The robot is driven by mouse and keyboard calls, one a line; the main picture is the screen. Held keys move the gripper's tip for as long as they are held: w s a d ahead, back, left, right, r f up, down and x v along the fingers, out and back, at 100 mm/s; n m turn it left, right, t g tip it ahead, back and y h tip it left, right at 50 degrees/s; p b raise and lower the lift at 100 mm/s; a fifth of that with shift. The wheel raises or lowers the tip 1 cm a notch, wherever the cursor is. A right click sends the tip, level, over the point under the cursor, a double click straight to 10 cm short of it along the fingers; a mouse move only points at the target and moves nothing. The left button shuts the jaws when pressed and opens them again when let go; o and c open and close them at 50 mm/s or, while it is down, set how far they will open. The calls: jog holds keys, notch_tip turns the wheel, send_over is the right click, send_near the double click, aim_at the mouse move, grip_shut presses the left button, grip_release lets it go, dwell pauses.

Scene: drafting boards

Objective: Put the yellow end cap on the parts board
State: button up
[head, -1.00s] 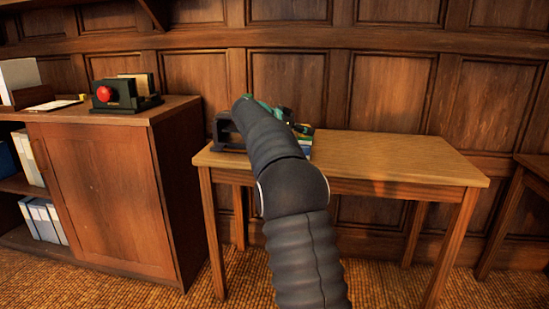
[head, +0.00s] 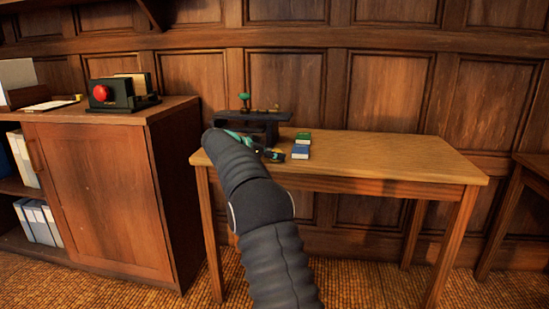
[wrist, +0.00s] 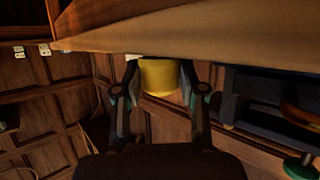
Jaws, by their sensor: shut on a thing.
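The yellow end cap (wrist: 159,76) is between the fingers of my gripper (wrist: 162,80), which is shut on it, in the wrist view. In the wrist view the cap is close to the table edge (wrist: 230,42). I cannot pick out the parts board for certain in either view.
A dark stand (head: 262,114) with a green knob (head: 244,97) is at the back left of the table. A green box (head: 303,137) and a blue box (head: 300,152) lie right of my gripper. The table's right half is clear. A cabinet (head: 100,190) stands left.

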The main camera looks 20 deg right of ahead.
dwell(0.3)
jog(key=o, duration=1.1)
jog(key=shift+f, duration=0.15)
jog(key=shift+a+r, duration=0.2)
jog(key=shift+r, duration=0.1)
jog(key=p+v, duration=0.1)
jog(key=v, duration=1)
jog(key=shift+s+a+r, duration=0.1)
jog(key=shift+a+r, duration=0.05)
jog(key=shift+a, duration=0.1)
